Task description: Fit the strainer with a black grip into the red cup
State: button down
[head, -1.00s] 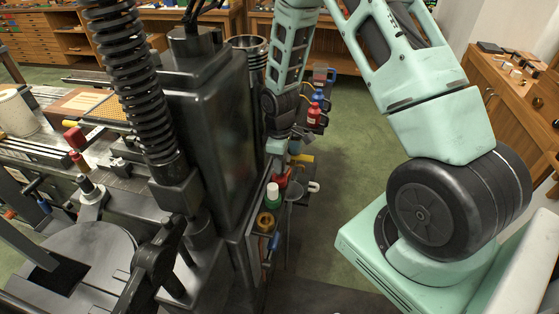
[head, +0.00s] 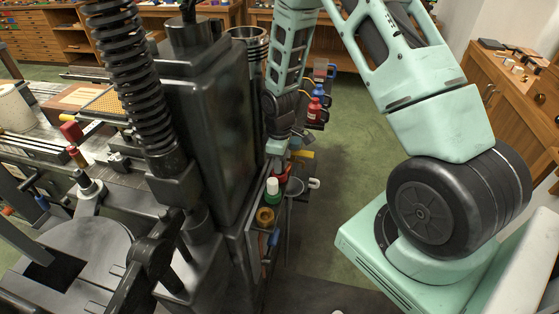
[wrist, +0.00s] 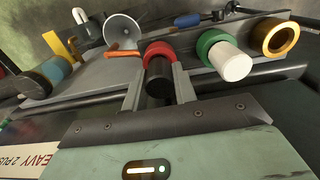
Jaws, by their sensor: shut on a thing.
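My gripper (wrist: 160,92) is shut on the black grip (wrist: 159,78), a short dark cylinder between its two fingers in the wrist view. The red cup (wrist: 152,47) shows as a red ring just beyond the grip and in line with it. The strainer's head is hidden, so I cannot tell whether it sits inside the cup or only in front of it. In the head view my gripper (head: 281,160) is low beside the dark machine column, close to the red cup (head: 281,178); the strainer cannot be made out there.
On the same narrow shelf (wrist: 95,80) stand a green ring with a white cylinder (wrist: 232,63), a brass ring (wrist: 280,40), a grey cone (wrist: 124,28) and an orange rod (wrist: 122,53). The black machine (head: 210,130) stands close left of my gripper. Green floor lies right.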

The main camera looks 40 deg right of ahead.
jog(key=shift+f, duration=0.35)
jog(key=c, duration=1)
grip_release()
jog(key=shift+c, duration=0.2)
notch_tip(320, 180, up, 18)
jog(key=p, duration=1.3)
jog(key=shift+f, duration=0.25)
